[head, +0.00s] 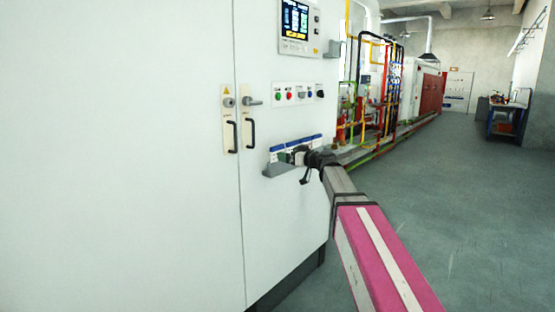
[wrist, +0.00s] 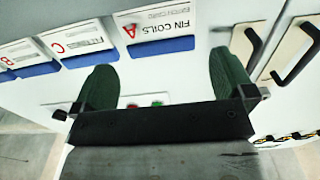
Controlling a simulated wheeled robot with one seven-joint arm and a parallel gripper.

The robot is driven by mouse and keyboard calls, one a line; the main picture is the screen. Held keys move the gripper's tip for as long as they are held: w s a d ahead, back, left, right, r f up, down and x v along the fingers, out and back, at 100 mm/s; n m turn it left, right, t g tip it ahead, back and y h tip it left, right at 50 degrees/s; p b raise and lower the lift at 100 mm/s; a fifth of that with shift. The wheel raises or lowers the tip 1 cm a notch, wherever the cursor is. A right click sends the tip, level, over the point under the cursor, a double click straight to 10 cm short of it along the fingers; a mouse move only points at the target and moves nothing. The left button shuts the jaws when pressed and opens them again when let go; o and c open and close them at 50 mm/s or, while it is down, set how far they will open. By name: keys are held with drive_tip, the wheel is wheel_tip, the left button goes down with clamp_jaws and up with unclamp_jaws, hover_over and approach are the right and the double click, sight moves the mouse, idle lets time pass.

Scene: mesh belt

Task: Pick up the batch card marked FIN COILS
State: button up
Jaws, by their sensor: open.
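The FIN COILS batch card (wrist: 165,22) is white with a red letter A and a blue strip along its lower edge in the wrist view. It sits at the top middle of that view, just beyond the gap between my fingertips. My gripper (wrist: 162,62) is open, with its two green fingers apart and nothing between them. In the head view my gripper (head: 290,157) is at the card rack (head: 272,170) on the white cabinet front. The card lettering is too small to read there, and my gripper hides part of the rack.
Other cards stand left of it in the wrist view: one marked C (wrist: 78,40) and one marked B (wrist: 18,55). Black door handles (wrist: 296,58) stick out at the right there. The cabinet (head: 150,200) fills the head view's left; open floor (head: 470,200) lies right.

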sight(281, 150)
drive_tip(key=shift+r+x, duration=0.15)
drive_tip(key=shift+x, duration=1.2)
drive_tip(key=shift+r+x, duration=0.15)
drive_tip(key=shift+x, duration=1.25)
drive_tip(key=shift+d, duration=0.1)
drive_tip(key=c, duration=0.6)
